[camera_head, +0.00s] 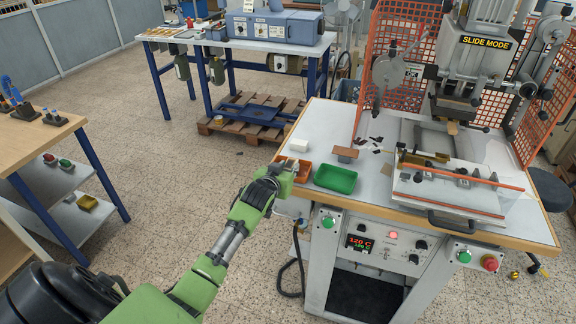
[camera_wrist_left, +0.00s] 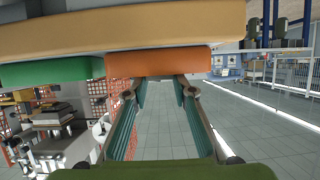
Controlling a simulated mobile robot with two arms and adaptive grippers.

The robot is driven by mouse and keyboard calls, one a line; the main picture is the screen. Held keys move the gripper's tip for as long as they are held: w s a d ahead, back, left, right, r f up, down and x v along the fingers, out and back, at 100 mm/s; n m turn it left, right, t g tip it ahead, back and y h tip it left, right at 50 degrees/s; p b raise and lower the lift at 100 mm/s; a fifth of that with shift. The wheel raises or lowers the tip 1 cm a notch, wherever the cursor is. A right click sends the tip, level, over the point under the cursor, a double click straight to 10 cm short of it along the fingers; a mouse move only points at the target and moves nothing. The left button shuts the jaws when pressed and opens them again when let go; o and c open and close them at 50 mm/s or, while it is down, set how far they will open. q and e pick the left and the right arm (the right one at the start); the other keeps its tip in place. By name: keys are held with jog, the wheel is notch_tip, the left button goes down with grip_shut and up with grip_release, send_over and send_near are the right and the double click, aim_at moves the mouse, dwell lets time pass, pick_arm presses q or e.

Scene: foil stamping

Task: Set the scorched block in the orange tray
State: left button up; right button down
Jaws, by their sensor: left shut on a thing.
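The orange tray (camera_head: 304,172) sits at the left front of the press table, left of the green tray (camera_head: 335,179). My left gripper (camera_head: 290,165) reaches the left end of the orange tray. In the left wrist view its two fingers (camera_wrist_left: 160,82) stand apart, their tips hidden behind the orange tray's wall (camera_wrist_left: 158,61). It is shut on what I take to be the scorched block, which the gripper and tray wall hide. I cannot tell whether the block touches the tray floor. My right gripper is in neither view.
A pale block (camera_head: 298,145) lies behind the orange tray, and a brown block (camera_head: 345,152) behind the green tray. The stamping press (camera_head: 470,85) with its orange mesh guard stands to the right. The control panel (camera_head: 390,240) is below the table's front edge.

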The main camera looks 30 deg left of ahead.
pick_arm(q)
jog(key=shift+f, duration=0.1)
jog(key=o, duration=1.1)
